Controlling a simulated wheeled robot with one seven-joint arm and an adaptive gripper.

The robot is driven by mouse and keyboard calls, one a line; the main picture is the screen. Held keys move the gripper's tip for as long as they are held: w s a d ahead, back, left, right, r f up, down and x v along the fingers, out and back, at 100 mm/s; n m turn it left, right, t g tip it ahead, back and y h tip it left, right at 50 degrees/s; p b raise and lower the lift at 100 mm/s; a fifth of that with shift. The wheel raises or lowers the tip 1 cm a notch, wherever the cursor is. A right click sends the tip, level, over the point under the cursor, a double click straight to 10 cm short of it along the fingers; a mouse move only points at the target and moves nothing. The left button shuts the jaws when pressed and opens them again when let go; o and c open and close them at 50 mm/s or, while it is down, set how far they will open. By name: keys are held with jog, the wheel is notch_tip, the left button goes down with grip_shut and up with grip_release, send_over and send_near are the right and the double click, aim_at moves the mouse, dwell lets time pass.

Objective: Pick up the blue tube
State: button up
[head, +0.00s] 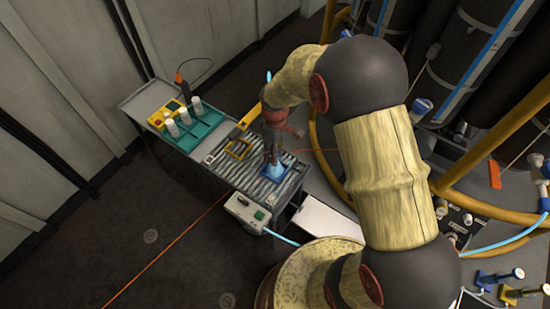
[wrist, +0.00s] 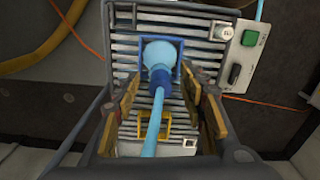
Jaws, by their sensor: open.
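The blue tube has a pale blue bulb end, a dark blue collar and a long thin pale stem; in the wrist view the tube (wrist: 152,135) runs down between the fingers. In the head view its bulb (head: 273,170) sits at a blue square frame (head: 288,177) on the slatted cart top, and a pale tip shows above my gripper. My gripper (head: 272,150) reaches down over it. In the wrist view my gripper (wrist: 167,110) is open, one finger on each side of the tube, with visible gaps. The head view partly hides the tube behind the gripper.
A yellow frame (head: 238,150) lies left of the blue one on the cart. A grey box with a green button (head: 246,213) is at the cart's front edge. A green rack (head: 190,130) with white bottles stands at the far end. A yellow railing (head: 478,205) is at right.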

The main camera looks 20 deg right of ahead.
jog(key=shift+f, duration=0.45)
jog(key=shift+r, duration=0.1)
jog(key=shift+c, duration=1)
grip_shut()
notch_tip(320, 180, up, 31)
jog(key=p, duration=1.5)
dwell(0.4)
jog(key=shift+f, duration=0.2)
